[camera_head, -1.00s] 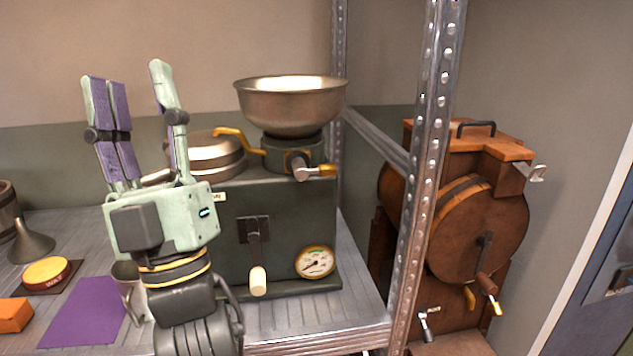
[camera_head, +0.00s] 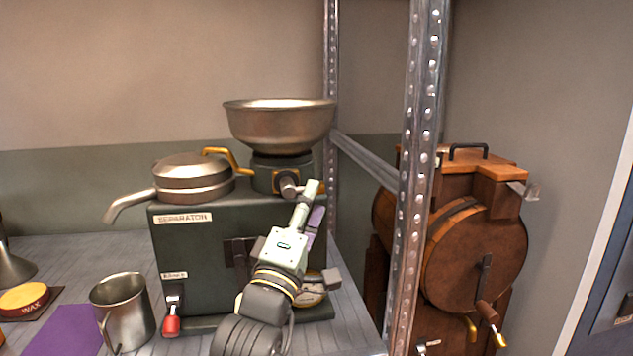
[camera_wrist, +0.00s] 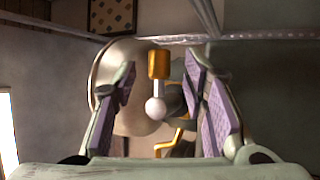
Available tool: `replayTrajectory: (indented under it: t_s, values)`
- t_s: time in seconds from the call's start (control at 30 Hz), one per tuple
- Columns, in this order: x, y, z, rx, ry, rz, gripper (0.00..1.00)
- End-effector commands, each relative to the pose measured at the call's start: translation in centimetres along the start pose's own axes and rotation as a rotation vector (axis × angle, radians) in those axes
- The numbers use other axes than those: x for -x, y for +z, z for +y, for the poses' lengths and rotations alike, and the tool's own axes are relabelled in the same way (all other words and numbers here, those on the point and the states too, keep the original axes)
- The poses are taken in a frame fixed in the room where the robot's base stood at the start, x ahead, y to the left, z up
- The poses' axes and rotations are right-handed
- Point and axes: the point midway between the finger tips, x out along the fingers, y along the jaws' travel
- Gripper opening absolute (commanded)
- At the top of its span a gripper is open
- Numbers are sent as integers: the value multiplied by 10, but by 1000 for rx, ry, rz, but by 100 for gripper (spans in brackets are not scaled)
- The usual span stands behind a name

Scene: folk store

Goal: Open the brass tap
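The brass tap (camera_head: 287,185) sits on the collar under the metal bowl (camera_head: 280,126), atop the dark green separator (camera_head: 195,258). I cannot tell any contact.
A brass spout (camera_head: 230,158) curves from the collar toward the lidded pan (camera_head: 190,172). A metal shelf post (camera_head: 415,170) stands close on the right, with a wooden drum machine (camera_head: 478,245) beyond. A metal mug (camera_head: 123,310) and red-handled lever (camera_head: 171,325) are lower left.

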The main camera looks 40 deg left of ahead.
Motion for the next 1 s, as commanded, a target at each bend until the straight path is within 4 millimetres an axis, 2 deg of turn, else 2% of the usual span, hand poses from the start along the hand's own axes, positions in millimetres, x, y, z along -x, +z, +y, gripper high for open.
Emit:
replayTrajectory:
  t_s: [0.1, 0.23, 0.4, 0.63, 1.0]
  values:
    - [-22, 0, 2, -2, 0, -3, 40]
    - [-35, 0, 2, -2, 1, -1, 40]
    - [-42, 0, 0, -2, 1, 0, 40]
    - [-42, 0, 0, -2, 2, 1, 40]
    - [-42, 0, 0, -2, 2, 1, 15]
